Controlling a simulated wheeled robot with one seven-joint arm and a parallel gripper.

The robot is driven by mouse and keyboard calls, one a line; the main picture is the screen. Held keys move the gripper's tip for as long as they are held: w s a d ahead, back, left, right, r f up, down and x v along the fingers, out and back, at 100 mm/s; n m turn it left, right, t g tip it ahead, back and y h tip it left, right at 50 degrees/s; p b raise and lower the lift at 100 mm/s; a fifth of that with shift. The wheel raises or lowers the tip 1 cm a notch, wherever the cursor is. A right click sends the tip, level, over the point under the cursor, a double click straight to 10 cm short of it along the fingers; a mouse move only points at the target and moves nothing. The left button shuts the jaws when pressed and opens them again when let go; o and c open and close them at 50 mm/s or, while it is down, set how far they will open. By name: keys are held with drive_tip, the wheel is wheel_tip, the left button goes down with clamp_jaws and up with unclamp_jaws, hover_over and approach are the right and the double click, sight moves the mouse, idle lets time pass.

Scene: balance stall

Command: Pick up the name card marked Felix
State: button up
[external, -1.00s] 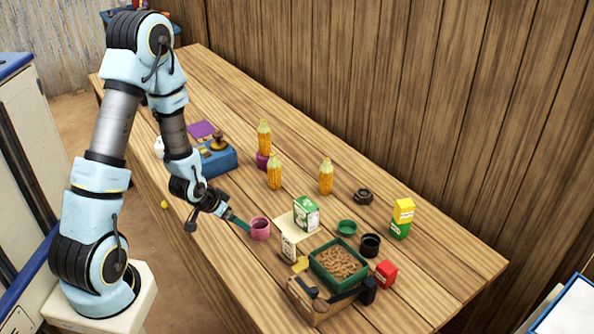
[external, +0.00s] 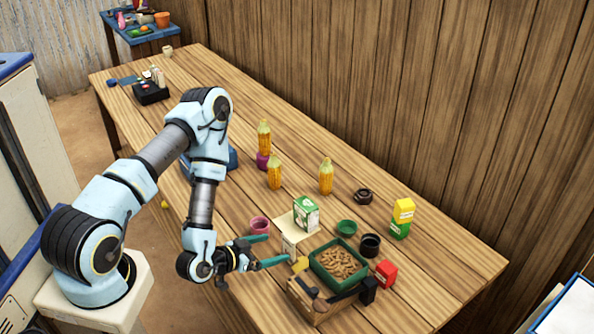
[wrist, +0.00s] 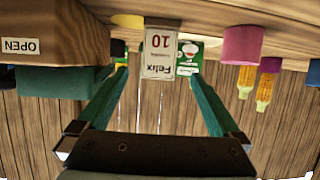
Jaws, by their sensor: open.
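The name card marked Felix (wrist: 159,52) is a small white card with a red "10", shown upside down in the wrist view. It stands on the table in front of the green-and-white box (wrist: 190,57). In the external view the card (external: 290,245) is small, at the front edge of a pale board (external: 283,228). My gripper (external: 278,250) is open, its two green fingers pointing at the card. In the wrist view the card appears between the fingertips (wrist: 156,75) with space on both sides; I cannot tell how deep it is between them.
A pink cup (external: 260,225) stands just left of the fingers. A green tray of brown pieces (external: 338,241) and a wooden crate (external: 318,308) are close on the right. Corn cobs (external: 326,177) stand farther back. The table's right end is clear.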

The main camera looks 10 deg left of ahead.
sight(287, 245)
drive_tip(key=b+x, duration=0.3)
drive_tip(key=shift+f, duration=0.3)
drive_tip(key=shift+w+d+b, duration=0.45)
drive_tip(key=shift+w+b, duration=0.05)
drive_tip(key=shift+b, duration=0.65)
drive_tip(key=b+x, duration=0.1)
drive_tip(key=b, duration=0.1)
drive_tip(key=shift+w+d+f+b, duration=0.1)
drive_tip(key=shift+d+f+b, duration=0.1)
drive_tip(key=shift+b, duration=0.15)
drive_tip(key=shift+w+d+f+p, duration=0.15)
drive_tip(key=shift+w+d+p, duration=0.7)
drive_tip(key=shift+w+p, duration=0.15)
drive_tip(key=shift+w+d+f, duration=0.3)
drive_tip(key=shift+w, duration=0.05)
drive_tip(key=shift+c, duration=0.4)
drive_tip(key=c, duration=1.4)
drive_tip(key=shift+r, duration=0.1)
